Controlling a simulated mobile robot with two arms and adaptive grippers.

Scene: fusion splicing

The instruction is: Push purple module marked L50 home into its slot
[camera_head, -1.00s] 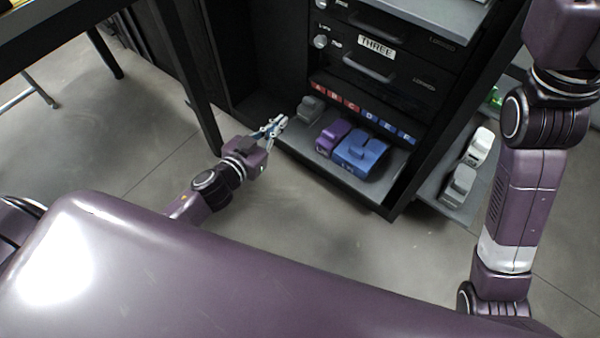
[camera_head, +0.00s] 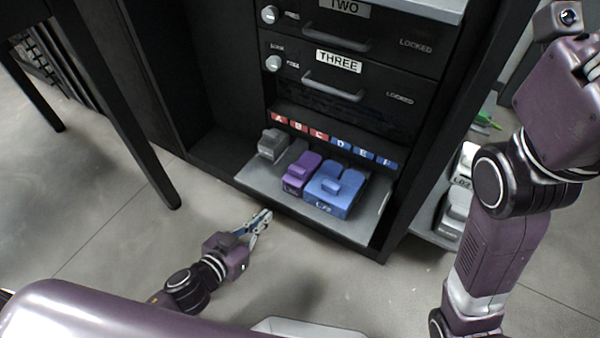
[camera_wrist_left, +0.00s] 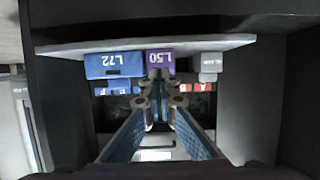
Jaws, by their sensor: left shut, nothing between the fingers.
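The purple module L50 (camera_head: 301,174) stands on the low grey shelf (camera_head: 262,183), between a grey module (camera_head: 272,144) and the wider blue module L72 (camera_head: 334,190). In the left wrist view, which looks upside down, the L50 label face (camera_wrist_left: 160,59) points at my camera. My left gripper (camera_head: 262,217) is shut and empty, in front of the shelf's front edge and apart from it in the head view. In the wrist view its fingertips (camera_wrist_left: 159,78) line up with L50; contact cannot be told. My right gripper's fingers are out of view.
Red and blue lettered slot tags (camera_head: 319,135) run along the back above the modules. Locked drawers (camera_head: 350,65) sit above. A black table leg (camera_head: 150,160) stands to the left. Grey-white modules (camera_head: 455,210) stand on a side shelf at right.

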